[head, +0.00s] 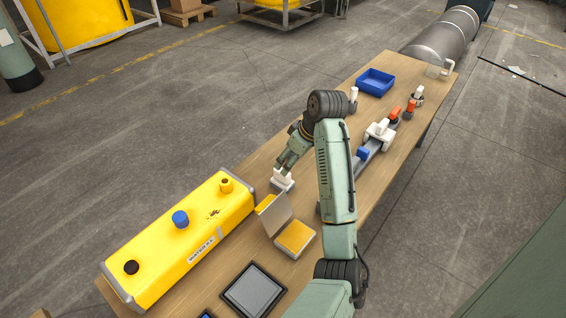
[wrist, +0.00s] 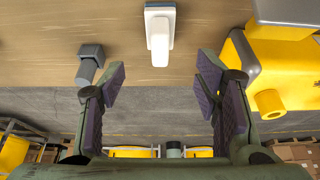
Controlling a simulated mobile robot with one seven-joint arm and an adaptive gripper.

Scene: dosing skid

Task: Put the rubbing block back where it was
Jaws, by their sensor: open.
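In the wrist view the block (wrist: 160,32) is at the top middle, on the wood. My gripper (wrist: 160,78) is open there, its two dark pads wide apart with nothing between them. The block lies ahead of the fingertips, roughly centred between them, and looks apart from both. In the head view my wrist partly covers the area around the block. No mark of its former place can be made out.
A yellow tank (head: 190,235) lies along the table's left edge, close to the block. An open yellow-lined case (head: 294,238) and a dark-framed pad (head: 254,290) are nearer. A blue tray (head: 375,82) stands far back. A grey block (wrist: 90,62) is near the left finger.

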